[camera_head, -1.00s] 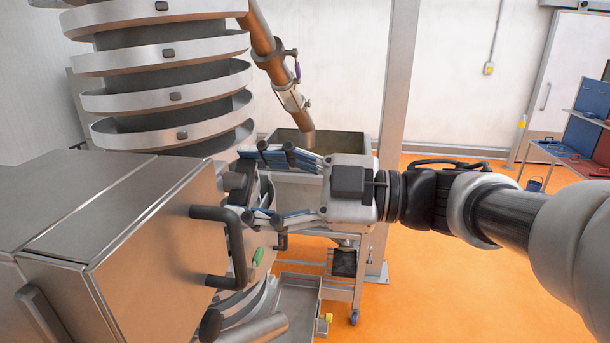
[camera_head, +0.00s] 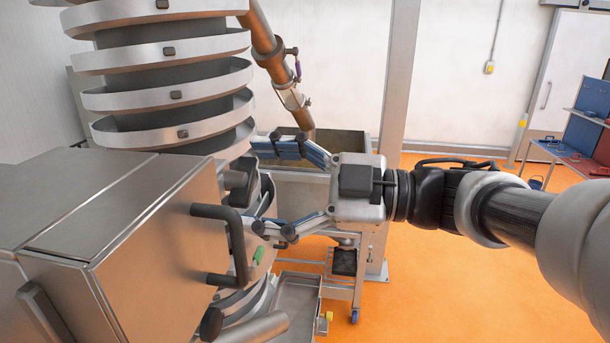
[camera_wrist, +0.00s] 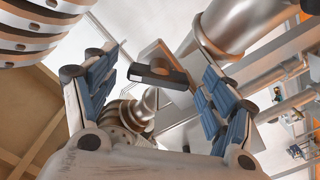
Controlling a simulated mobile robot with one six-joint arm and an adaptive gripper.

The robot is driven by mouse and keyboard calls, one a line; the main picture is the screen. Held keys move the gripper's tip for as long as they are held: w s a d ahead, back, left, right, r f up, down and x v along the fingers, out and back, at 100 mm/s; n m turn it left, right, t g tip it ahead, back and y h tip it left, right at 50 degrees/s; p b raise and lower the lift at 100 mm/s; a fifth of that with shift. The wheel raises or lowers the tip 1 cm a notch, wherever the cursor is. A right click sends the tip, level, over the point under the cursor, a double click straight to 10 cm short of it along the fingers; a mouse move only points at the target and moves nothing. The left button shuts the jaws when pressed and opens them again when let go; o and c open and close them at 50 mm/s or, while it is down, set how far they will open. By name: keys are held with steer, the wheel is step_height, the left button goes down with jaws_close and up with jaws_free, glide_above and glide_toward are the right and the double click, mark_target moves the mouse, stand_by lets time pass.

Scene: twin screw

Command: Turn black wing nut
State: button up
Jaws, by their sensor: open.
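The black wing nut (camera_head: 239,180) is at the right edge of the steel housing, above and behind the black handle, and shows only in part. In the wrist view, a dark bar-shaped knob (camera_wrist: 157,73), which looks like the wing nut, lies between my blue-padded fingers, apart from both. My gripper (camera_head: 260,187) reaches in from the right with its fingers spread wide, one above and one below the wing nut's level. The wrist view also shows my gripper (camera_wrist: 160,82) open and empty. How far the fingertips are from the nut in depth is hard to tell.
The steel housing (camera_head: 130,225) with its black handle (camera_head: 237,245) stands close left of the lower finger. A spiral conveyor (camera_head: 165,100) rises behind. A brown pipe (camera_head: 275,60) and an open bin (camera_head: 345,143) are beyond. Orange floor (camera_head: 450,290) is clear at lower right.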

steer(key=d, duration=1.1)
steer(key=shift+s, duration=0.45)
steer(key=shift+d, duration=0.1)
steer(key=shift+c, duration=0.4)
